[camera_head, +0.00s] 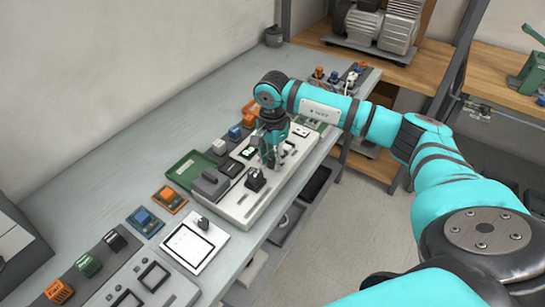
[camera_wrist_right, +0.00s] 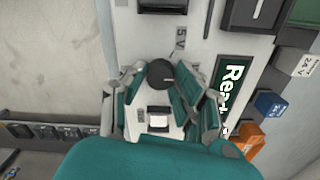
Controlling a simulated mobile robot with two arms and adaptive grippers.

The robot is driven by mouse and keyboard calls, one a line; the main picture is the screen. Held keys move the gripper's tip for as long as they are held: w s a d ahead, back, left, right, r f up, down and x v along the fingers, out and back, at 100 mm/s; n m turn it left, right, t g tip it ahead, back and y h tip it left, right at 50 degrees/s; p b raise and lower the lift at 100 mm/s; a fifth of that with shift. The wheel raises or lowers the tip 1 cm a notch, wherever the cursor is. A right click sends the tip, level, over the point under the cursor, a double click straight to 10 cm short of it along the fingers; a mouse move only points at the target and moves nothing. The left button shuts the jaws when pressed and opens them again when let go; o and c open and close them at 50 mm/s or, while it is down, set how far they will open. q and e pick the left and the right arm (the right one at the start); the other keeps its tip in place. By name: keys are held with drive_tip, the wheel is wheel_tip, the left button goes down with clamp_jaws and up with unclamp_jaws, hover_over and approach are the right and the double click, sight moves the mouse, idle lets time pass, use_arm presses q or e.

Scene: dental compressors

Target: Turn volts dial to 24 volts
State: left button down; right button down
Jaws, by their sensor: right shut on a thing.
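My right gripper (camera_head: 270,158) points down over the pale control panel (camera_head: 236,208) on the bench. In the right wrist view my right gripper (camera_wrist_right: 162,82) has its teal fingers on either side of a round black dial (camera_wrist_right: 160,73) and is shut on it. A printed "5V" mark (camera_wrist_right: 181,40) is beside the dial, partly cut by it or the finger. A block marked "24V" (camera_wrist_right: 303,64) is off to the right. The dial's pointer setting cannot be read. My left gripper is not in view.
A green plate with "Rea..." lettering (camera_wrist_right: 233,88) is close to the right finger. Blue (camera_wrist_right: 268,103) and orange (camera_wrist_right: 250,138) blocks stand beyond it. A black switch (camera_head: 255,179) rises from the panel near my gripper. A green tray (camera_head: 190,168) lies left of the panel.

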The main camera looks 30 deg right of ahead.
drive_tip(key=shift+w+m+b, duration=0.1)
drive_tip(key=shift+m+b, duration=0.5)
drive_tip(key=shift+m, duration=0.5)
drive_tip(key=m+b, duration=0.1)
drive_tip(key=m, duration=0.2)
drive_tip(key=shift+m, duration=0.3)
drive_tip(key=m+b, duration=0.1)
drive_tip(key=m, duration=0.2)
drive_tip(key=shift+r+m, duration=0.15)
drive_tip(key=shift+m, duration=1.35)
drive_tip(key=shift+b, duration=0.3)
drive_tip(key=c, duration=1)
unclamp_jaws()
